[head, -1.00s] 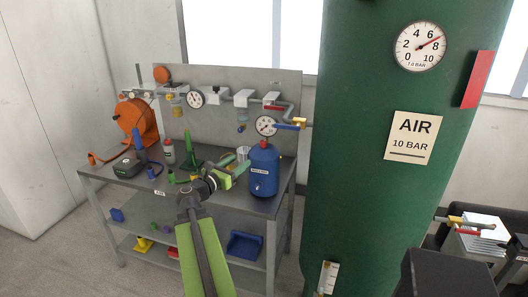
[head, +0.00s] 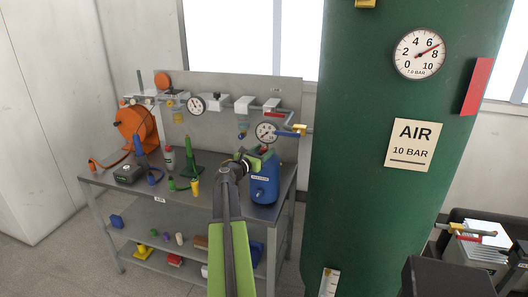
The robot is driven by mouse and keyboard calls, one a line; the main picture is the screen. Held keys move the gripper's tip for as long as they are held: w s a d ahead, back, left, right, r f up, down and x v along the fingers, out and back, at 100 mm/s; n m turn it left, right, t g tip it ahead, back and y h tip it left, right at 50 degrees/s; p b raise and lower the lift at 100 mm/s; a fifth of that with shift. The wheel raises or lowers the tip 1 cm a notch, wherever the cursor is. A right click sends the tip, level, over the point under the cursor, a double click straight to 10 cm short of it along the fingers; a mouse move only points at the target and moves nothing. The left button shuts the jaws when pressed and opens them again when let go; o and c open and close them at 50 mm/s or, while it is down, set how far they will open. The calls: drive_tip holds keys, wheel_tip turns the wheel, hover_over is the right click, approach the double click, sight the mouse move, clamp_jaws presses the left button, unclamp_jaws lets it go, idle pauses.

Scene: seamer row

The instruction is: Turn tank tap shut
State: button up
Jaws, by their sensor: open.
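A brass tap (head: 300,129) with a blue lever (head: 284,134) sits on the left side of the tall green air tank (head: 378,215). The lever lies roughly level, pointing left toward a round gauge (head: 266,132). My gripper (head: 262,152), with green fingers, is open just below the gauge and lower left of the lever, apart from it in the picture. It covers the top of a small blue canister (head: 265,183) on the bench. The depth gap between fingers and lever is hard to judge.
A red-levered tap (head: 271,104) is on the back panel. Another tap (head: 456,228) is at the green tank's right. The tank dial (head: 420,54) reads about 7.

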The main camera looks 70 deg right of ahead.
drive_tip(key=shift+d, duration=0.1)
clamp_jaws()
idle(0.3)
drive_tip(key=shift+s+t, duration=0.15)
drive_tip(key=shift+t, duration=0.15)
drive_tip(key=shift+s+n+t, duration=0.1)
drive_tip(key=shift+n+t, duration=1.2)
drive_tip(key=shift+t, duration=0.4)
drive_tip(key=shift+n+t, duration=1.6)
drive_tip(key=shift+t, duration=0.9)
unclamp_jaws()
